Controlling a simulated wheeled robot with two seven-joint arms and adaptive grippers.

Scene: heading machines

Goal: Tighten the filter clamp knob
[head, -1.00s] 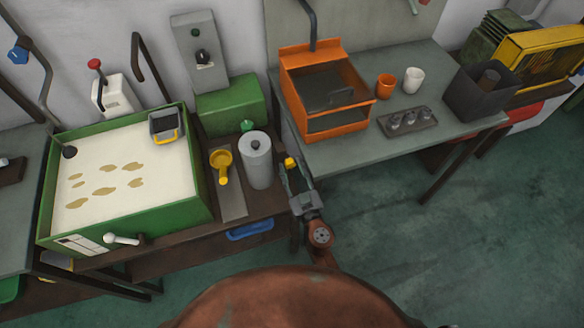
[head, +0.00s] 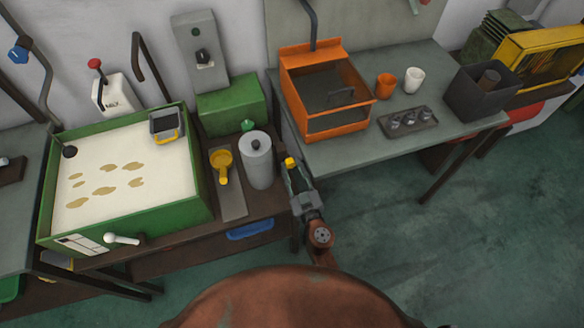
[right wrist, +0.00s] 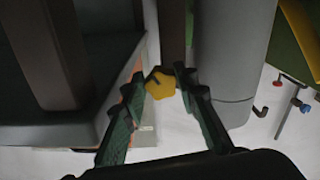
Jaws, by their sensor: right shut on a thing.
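The yellow clamp knob (head: 290,162) is beside the right side of a grey filter cylinder (head: 257,162) with a dark cap. My right gripper (head: 292,172) reaches up to the knob from below in the head view and is shut on it. In the right wrist view the yellow many-sided knob (right wrist: 160,83) sits between the tips of the two green-padded fingers, with a dark mark on its face. The grey cylinder (right wrist: 232,60) rises just right of the fingers there. The clamp behind the knob is hidden. My left gripper is not in view.
A green tank (head: 195,200) of pale fluid stands left, with a yellow scoop (head: 222,167) between it and the cylinder. An orange-framed basin (head: 345,120) and a grey bench (head: 430,75) lie close right of my gripper. The floor at lower right is clear.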

